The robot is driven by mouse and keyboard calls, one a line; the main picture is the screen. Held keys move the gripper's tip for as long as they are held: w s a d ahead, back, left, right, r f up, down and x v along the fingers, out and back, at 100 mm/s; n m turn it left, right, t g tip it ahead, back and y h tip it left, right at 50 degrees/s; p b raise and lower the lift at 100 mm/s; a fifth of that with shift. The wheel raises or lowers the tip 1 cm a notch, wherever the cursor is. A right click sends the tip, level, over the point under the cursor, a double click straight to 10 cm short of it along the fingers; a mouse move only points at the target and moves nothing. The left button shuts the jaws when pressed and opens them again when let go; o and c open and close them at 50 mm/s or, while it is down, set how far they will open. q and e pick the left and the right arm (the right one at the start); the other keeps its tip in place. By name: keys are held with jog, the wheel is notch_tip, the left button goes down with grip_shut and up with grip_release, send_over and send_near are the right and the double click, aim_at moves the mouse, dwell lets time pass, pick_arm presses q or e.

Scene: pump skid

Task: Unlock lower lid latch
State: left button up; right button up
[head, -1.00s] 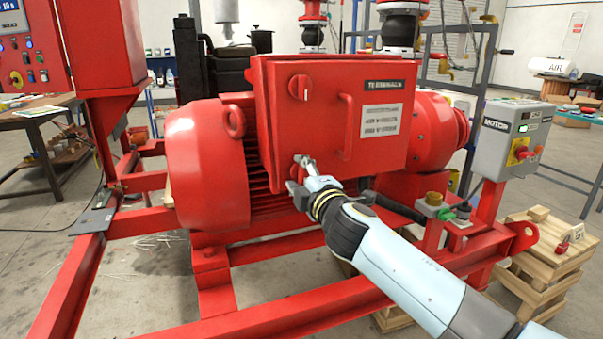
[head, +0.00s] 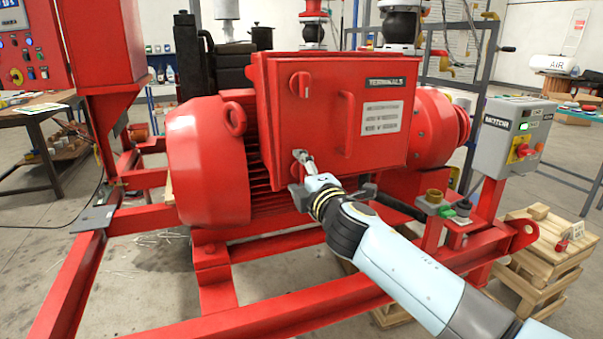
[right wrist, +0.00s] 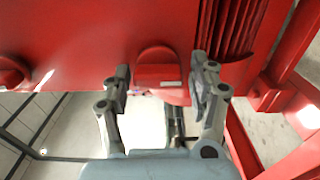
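The red terminal box lid (head: 375,150) faces me on top of the red motor. Its upper latch (head: 300,86) is a round red knob near the lid's left edge. The lower latch lies below it, largely hidden behind my right gripper (head: 303,163) in the head view. In the right wrist view the lower latch (right wrist: 158,75) is a red knob with a raised block, between the two fingertips of my right gripper (right wrist: 160,85). The fingers are open, with a gap visible on each side of the knob. My left gripper is out of view.
A red lid handle (head: 346,125) stands right of the latches. The motor's cooling fins (right wrist: 240,25) are close to the fingers. A grey switch box (head: 510,135) stands at right, and red skid beams (head: 250,318) run below my arm.

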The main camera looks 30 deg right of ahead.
jog(key=shift+o, duration=0.2)
jog(key=shift+s, duration=0.1)
jog(key=v, duration=1.1)
jog(key=shift+s+a, duration=0.2)
jog(key=shift+s, duration=0.2)
